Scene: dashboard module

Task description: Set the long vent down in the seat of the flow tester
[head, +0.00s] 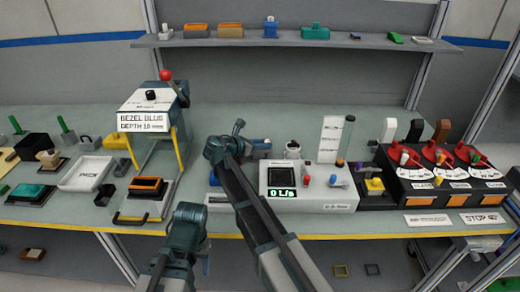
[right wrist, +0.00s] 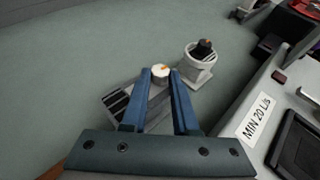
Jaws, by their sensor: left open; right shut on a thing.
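The flow tester (head: 335,198) is a white box with a lit display, right of my right arm in the head view. Its white panel also shows in the right wrist view (right wrist: 232,117). I cannot make out its seat. My left gripper (head: 187,212) is open and empty at the bench's front edge.
A white cup (right wrist: 198,66) with a dark-topped part stands just right of the held knob, behind the tester. A press (head: 150,100) and an orange-topped fixture (head: 147,190) stand left. Red dial units (head: 440,180) stand right. A shelf (head: 300,42) runs behind.

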